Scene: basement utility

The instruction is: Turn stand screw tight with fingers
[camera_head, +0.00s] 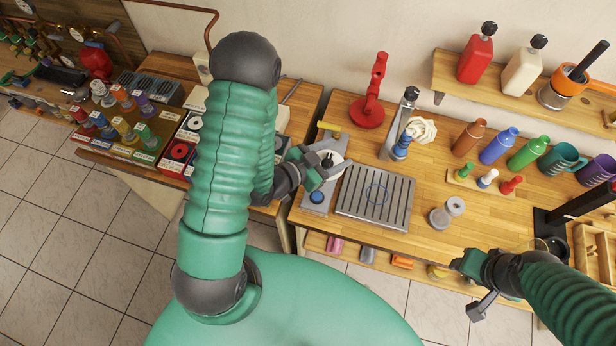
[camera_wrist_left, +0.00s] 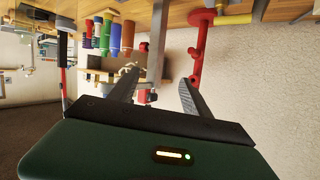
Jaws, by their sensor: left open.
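My left gripper (camera_head: 326,169) is open over the left end of the wooden counter. I cannot tell for certain which part is the stand screw. In the left wrist view the fingers (camera_wrist_left: 158,95) are spread with nothing clearly held. My right gripper (camera_head: 468,284) is open and empty in front of the counter's front edge.
A slotted metal tray (camera_head: 376,198) lies right of the base plate. A red stand (camera_head: 370,105) and a grey upright post (camera_head: 402,118) stand behind. Several bottles (camera_head: 497,146) and a grey spool-like piece (camera_head: 447,212) are further right. My left arm hides part of the left bench.

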